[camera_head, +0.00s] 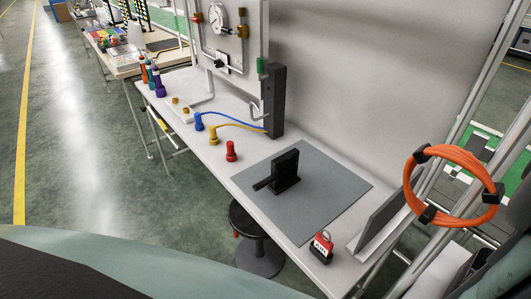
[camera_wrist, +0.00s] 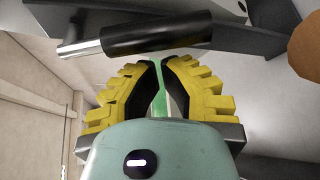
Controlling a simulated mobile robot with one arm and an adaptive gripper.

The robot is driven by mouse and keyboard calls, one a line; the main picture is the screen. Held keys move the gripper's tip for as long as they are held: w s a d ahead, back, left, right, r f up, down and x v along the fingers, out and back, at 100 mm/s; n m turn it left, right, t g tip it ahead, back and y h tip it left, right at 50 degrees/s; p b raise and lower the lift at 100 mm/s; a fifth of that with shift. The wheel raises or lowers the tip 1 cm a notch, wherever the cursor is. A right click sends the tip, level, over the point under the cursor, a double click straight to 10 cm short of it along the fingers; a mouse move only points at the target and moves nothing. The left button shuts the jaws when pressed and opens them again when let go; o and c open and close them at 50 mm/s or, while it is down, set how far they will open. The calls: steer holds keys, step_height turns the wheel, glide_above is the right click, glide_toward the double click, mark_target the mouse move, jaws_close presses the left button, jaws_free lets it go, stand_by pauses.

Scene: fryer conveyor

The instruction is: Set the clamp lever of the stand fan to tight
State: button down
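No stand fan can be made out in the head view. In the wrist view, a black cylindrical grip (camera_wrist: 155,33) on a silver rod (camera_wrist: 79,47) crosses the top of the picture, under dark grey metal parts. I cannot tell whether it is the clamp lever. My gripper (camera_wrist: 160,62), with yellow ribbed fingers and black inner pads, points toward it from below. The fingertips are close together with a narrow gap, and nothing is held between them. The grip appears just beyond the tips; the distance is unclear. My gripper is out of the head view.
In the head view, a white workbench (camera_head: 205,148) carries a grey mat (camera_head: 325,185) with a black lever device (camera_head: 287,170), a red padlock (camera_head: 321,246), plugs and bottles. An orange hose coil (camera_head: 449,148) hangs at right. A stool (camera_head: 262,256) stands below. Open floor (camera_head: 85,130) lies left.

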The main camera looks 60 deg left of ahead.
steer(key=shift+s+d+r, duration=0.1)
steer(key=shift+s+r, duration=0.05)
steer(key=shift+s, duration=0.2)
steer(key=shift+s+r+n+g+p, duration=0.1)
steer(key=shift+s+n+g+p, duration=0.4)
steer(key=shift+p, duration=0.95)
steer(key=shift+w+r, duration=0.1)
steer(key=s+r+n+g+y+p, duration=0.1)
steer(key=s+r+n+g+p, duration=0.2)
steer(key=p, duration=1.3)
steer(key=s+n+g, duration=0.2)
steer(key=n+g, duration=0.1)
steer(key=shift+s+d+r+n, duration=0.2)
steer(key=shift+r+n, duration=0.05)
steer(key=shift+n, duration=0.15)
steer(key=shift+r+p, duration=0.15)
steer(key=shift+p, duration=0.2)
steer(key=shift+w, duration=0.1)
